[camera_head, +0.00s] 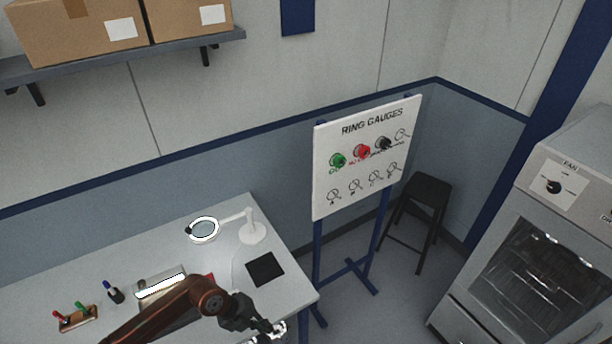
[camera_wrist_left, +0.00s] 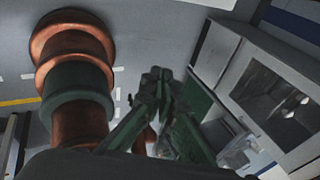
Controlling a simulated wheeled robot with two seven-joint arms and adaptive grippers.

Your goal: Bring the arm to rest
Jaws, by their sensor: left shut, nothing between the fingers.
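My left arm comes in from the lower left in the head view, its copper and dark links crossing over the table (camera_head: 215,262). My left gripper (camera_head: 272,330) hangs by the table's front right corner, over the floor, partly cut off by the frame's lower edge. In the left wrist view the fingers of my left gripper (camera_wrist_left: 158,78) meet at their tips, with nothing between them. My right gripper shows in neither view.
The table holds a ring lamp (camera_head: 252,233), a black pad (camera_head: 265,269) and a small rack (camera_head: 78,319). A ring gauges board (camera_head: 365,160) stands behind the table's right end, a black stool (camera_head: 428,190) beyond it. An oven-like cabinet (camera_head: 540,265) is at right.

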